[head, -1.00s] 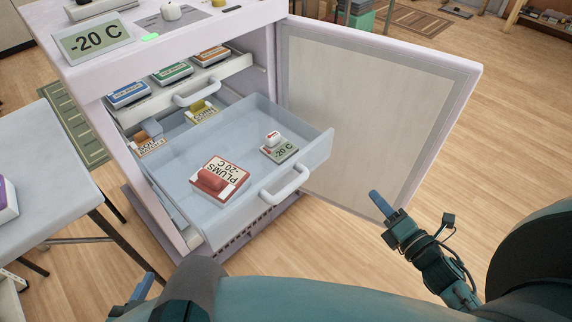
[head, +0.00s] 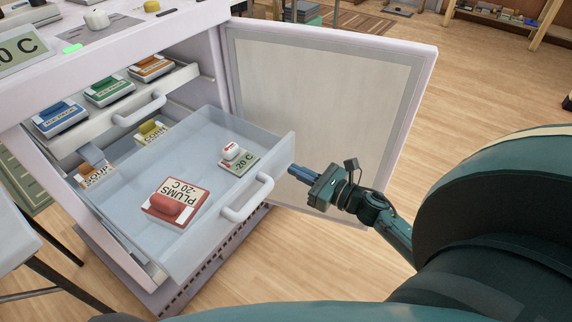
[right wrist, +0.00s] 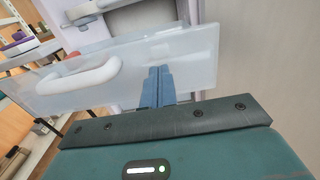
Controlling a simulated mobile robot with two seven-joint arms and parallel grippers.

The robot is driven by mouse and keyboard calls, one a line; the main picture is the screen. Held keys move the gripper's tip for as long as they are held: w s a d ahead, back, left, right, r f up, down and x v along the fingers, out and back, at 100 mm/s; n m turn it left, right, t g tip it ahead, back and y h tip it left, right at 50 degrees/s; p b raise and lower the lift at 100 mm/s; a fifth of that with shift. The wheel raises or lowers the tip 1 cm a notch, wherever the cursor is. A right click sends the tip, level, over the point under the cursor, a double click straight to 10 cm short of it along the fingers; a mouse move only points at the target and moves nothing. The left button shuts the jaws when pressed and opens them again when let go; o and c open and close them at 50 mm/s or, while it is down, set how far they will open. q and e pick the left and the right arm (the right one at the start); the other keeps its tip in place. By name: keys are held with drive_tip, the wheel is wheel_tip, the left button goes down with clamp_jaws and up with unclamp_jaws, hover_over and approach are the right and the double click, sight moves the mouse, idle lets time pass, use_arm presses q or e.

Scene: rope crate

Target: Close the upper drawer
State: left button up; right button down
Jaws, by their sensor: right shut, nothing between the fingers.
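The upper drawer (head: 172,88) is a shallow white tray with a white handle (head: 139,110), inside the open white freezer. It holds blue, green and orange-lidded boxes and looks only slightly out. Below it, a translucent lower drawer (head: 235,222) is pulled far out, with its own white handle (head: 247,198). My right gripper (head: 293,170) is shut and empty, its blue fingers close to the lower drawer's front right corner; contact cannot be told. In the right wrist view my fingers (right wrist: 158,72) overlap the translucent drawer front (right wrist: 195,62). My left gripper is out of view.
The freezer door (head: 325,100) stands open on the right, behind my right gripper. A grey table (head: 15,240) is at left.

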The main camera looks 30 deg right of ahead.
sight(276, 161)
drive_tip(key=shift+x, duration=1.95)
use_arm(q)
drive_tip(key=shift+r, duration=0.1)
